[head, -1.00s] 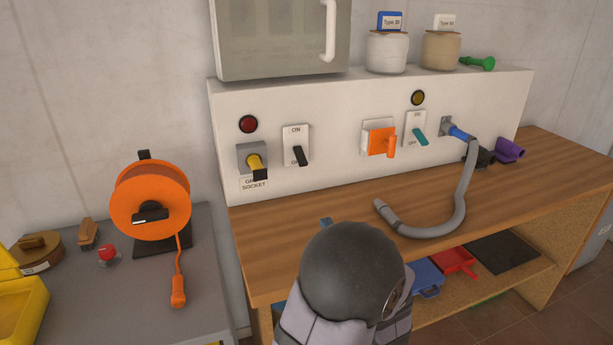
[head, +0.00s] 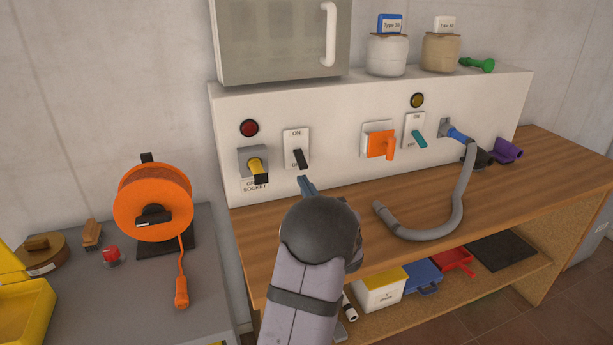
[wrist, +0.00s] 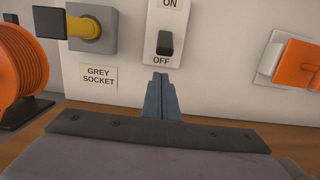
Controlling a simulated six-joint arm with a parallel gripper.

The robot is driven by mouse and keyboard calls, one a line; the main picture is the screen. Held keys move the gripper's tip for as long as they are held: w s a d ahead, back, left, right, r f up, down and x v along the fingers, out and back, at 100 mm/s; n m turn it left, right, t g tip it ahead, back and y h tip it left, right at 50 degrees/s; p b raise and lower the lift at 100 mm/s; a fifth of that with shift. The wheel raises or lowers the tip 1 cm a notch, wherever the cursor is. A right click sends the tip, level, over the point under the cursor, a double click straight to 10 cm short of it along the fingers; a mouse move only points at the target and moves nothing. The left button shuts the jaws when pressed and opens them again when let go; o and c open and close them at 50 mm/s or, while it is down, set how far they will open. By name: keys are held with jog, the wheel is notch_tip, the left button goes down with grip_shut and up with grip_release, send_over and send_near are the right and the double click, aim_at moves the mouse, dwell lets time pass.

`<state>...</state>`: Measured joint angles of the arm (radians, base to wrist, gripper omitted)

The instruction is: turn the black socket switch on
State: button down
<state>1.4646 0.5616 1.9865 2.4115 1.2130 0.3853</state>
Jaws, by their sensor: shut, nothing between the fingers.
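The black socket switch (head: 300,158) is a black lever on a white plate marked ON at the top and OFF at the bottom. Its lever points down toward OFF. It also shows in the wrist view (wrist: 165,43), above my fingertips. My gripper (head: 306,182) is shut and empty, its blue-grey fingers just below the switch plate. In the wrist view my gripper (wrist: 160,82) has its fingers together, tips near the plate's lower edge below the OFF mark. A small gap shows between the fingertips and the lever.
Left of the switch is the grey socket (head: 252,160) with a yellow and black plug. A grey hose (head: 455,215) lies on the wooden bench. An orange cable reel (head: 153,202) stands left.

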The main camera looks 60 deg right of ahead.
aim_at(304, 166)
jog(key=shift+s+a+r+p, duration=0.2)
jog(key=shift+s+a+r, duration=0.05)
jog(key=shift+r, duration=0.4)
jog(key=shift+s+a+r+p, duration=0.15)
jog(key=shift+s+a+r, duration=0.1)
jog(key=shift+r, duration=0.4)
jog(key=shift+r+p, duration=0.2)
jog(key=shift+p, duration=0.2)
jog(key=r+p, duration=0.1)
jog(key=p, duration=0.1)
jog(key=r+g+y+p, duration=0.1)
jog(key=p, duration=0.1)
jog(key=r+g+y+p, duration=0.1)
jog(key=p, duration=0.2)
jog(key=shift+s+a, duration=0.35)
notch_tip(304, 166, up, 3)
jog(key=g+y+p, duration=0.1)
jog(key=p, duration=0.4)
jog(key=g+y+p, duration=0.1)
jog(key=p, duration=0.4)
jog(key=shift+s+a+f+g+y, duration=0.1)
jog(key=shift+a+f+g+y, duration=0.05)
jog(key=shift+g+y, duration=0.15)
jog(key=shift+f+b, duration=0.75)
jog(key=shift+b, duration=0.15)
jog(key=shift+r, duration=0.15)
jog(key=shift+r+p, duration=0.5)
jog(key=shift+r, duration=0.25)
